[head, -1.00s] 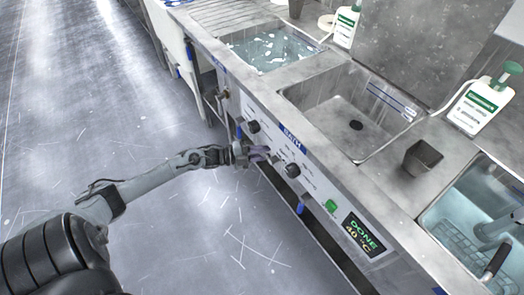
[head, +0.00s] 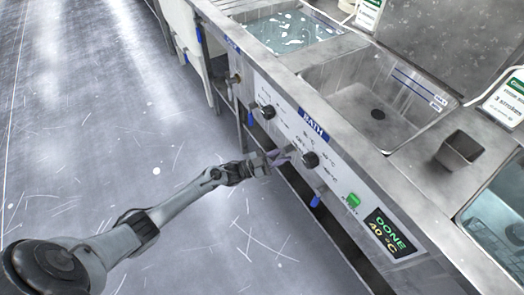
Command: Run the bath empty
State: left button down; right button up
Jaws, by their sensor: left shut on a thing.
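The middle basin (head: 350,98), above the blue BATH label (head: 313,124), shows bare metal and a dark drain hole; no water shows in it. The front panel has a dark upper knob (head: 268,112), a dark lower knob (head: 310,160) and a green button (head: 354,200). The display (head: 390,235) reads DONE, 40 °C. A blue-handled valve (head: 316,200) hangs below the panel. My left gripper (head: 281,157) is shut on a small greyish-purple thing just left of the lower knob; I cannot tell what it is. My right gripper is not in view.
A left basin (head: 246,22) holds water with pale flecks. A right basin (head: 478,197) with bluish water is cut off by the edge. The floor left of the counter is clear.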

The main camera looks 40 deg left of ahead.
pick_arm(q)
jog(key=shift+s+d+f+n+t+y, duration=0.15)
jog(key=shift+d+n+t+y, duration=0.3)
jog(key=shift+n, duration=0.65)
jog(key=shift+s+d+n+t+y+p, duration=0.15)
jog(key=shift+d+n+t+p, duration=0.15)
jog(key=shift+n, duration=0.45)
jog(key=shift+s+d+n+t+y+p, duration=0.1)
jog(key=shift+d+n+t+p, duration=0.15)
jog(key=shift+n, duration=0.5)
jog(key=shift+f, duration=0.1)
jog(key=c, duration=1)
grip_release()
jog(key=shift+s+a, duration=0.2)
jog(key=p+v, duration=0.2)
jog(key=v, duration=0.8)
jog(key=shift+s+f, duration=0.15)
